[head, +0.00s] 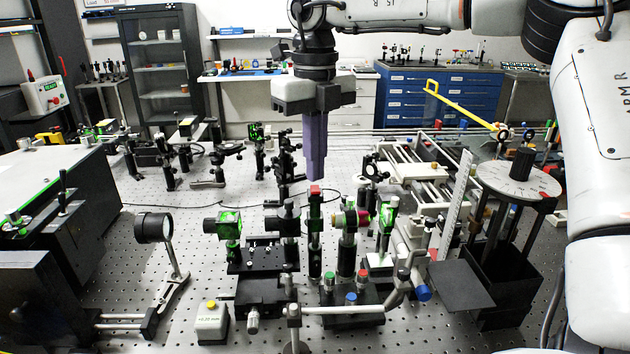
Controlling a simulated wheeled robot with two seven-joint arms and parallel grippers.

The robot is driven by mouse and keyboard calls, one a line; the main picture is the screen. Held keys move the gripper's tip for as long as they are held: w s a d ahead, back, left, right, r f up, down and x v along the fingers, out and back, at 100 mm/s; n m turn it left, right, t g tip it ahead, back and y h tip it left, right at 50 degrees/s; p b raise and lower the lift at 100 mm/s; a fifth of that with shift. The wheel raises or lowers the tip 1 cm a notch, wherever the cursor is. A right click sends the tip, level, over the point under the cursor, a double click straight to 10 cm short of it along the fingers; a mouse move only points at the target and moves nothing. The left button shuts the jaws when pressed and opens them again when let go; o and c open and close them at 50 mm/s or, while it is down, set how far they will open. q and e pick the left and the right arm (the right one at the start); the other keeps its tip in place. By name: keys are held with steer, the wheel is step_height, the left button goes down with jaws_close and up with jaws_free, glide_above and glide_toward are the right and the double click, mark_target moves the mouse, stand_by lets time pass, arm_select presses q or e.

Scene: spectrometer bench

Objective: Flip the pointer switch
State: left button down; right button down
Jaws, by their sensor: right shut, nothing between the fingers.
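My right gripper (314,178) hangs point-down over the middle of the bench, its purple fingers shut together and empty. Its tips are above and behind the row of optics mounts, apart from them as far as I can tell. No part is clearly marked as the pointer switch. An upright black lever (62,188) stands on the dark box at the left. A pale graduated dial (495,186) with a black knob (523,163) sits on posts at the right. Both are well away from the gripper. My left gripper is out of view.
Optics mounts (315,222) with green parts crowd the bench centre. A round lens on a rail arm (153,228) and a small box with a yellow button (211,322) stand front left. A white ruler (455,205) rises beside the dial.

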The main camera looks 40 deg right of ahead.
mark_target(315, 188)
step_height(315, 188, up, 5)
steer(key=shift+r+p, duration=0.1)
steer(key=shift+p, duration=0.25)
stand_by(0.7)
